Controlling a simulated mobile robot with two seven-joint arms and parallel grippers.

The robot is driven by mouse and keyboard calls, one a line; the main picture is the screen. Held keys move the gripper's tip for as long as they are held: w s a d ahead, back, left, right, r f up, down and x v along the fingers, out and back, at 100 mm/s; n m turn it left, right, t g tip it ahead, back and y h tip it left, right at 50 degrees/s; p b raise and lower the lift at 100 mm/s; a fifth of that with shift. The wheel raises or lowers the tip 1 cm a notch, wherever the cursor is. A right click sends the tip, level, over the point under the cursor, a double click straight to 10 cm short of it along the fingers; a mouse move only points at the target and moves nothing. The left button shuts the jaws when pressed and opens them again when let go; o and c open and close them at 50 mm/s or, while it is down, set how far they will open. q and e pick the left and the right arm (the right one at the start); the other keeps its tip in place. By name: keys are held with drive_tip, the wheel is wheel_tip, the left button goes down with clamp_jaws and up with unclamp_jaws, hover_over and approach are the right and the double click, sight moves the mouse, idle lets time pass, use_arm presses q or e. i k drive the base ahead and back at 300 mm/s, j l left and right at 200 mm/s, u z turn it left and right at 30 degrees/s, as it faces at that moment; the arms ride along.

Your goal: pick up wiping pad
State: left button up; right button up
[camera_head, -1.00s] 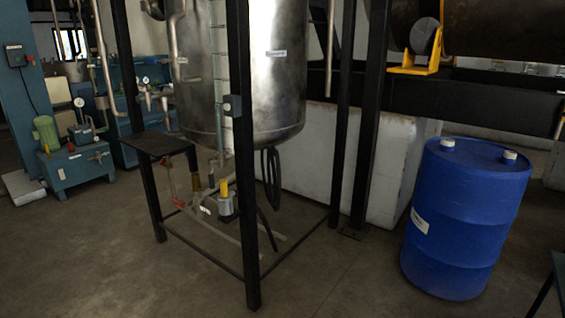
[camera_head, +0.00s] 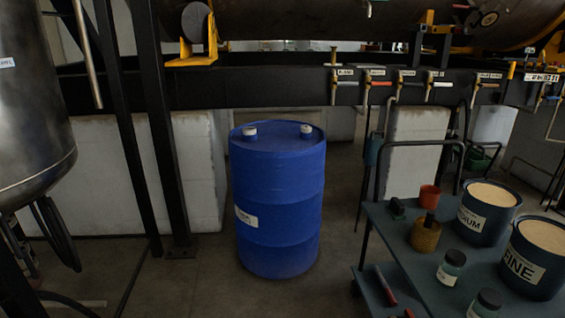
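No wiping pad can be made out for certain. A blue-grey cart (camera_head: 388,243) stands at the right and carries several small items. A small dark object (camera_head: 397,208) lies near its far left corner, too small to identify. A tan round object with a dark handle (camera_head: 425,235) stands beside a reddish cup (camera_head: 429,197). Neither of my grippers is in view.
Two dark tubs of pale material, the farther tub (camera_head: 485,211) and the nearer tub (camera_head: 535,262), stand on the cart with small jars (camera_head: 451,267). A blue drum (camera_head: 278,200) stands left of the cart. Floor shows between them.

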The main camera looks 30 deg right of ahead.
sight(397, 208)
drive_tip(key=i+l+z, duration=0.1)
drive_tip(key=i+z, duration=0.3)
drive_tip(key=i, duration=0.2)
drive_tip(key=i+j+z, duration=0.1)
drive_tip(key=i+z, duration=0.25)
drive_tip(key=i, duration=0.2)
drive_tip(key=i+z, duration=0.6)
drive_tip(key=z, duration=0.15)
drive_tip(key=i+j+z, duration=0.15)
drive_tip(key=i+z, duration=0.35)
drive_tip(key=z, duration=0.3)
drive_tip(key=i+z, duration=0.15)
drive_tip(key=z, duration=0.25)
drive_tip(key=i+z, duration=0.15)
drive_tip(key=z, duration=0.3)
drive_tip(key=i+j+z, duration=0.1)
drive_tip(key=z, duration=0.35)
drive_tip(key=i, duration=0.05)
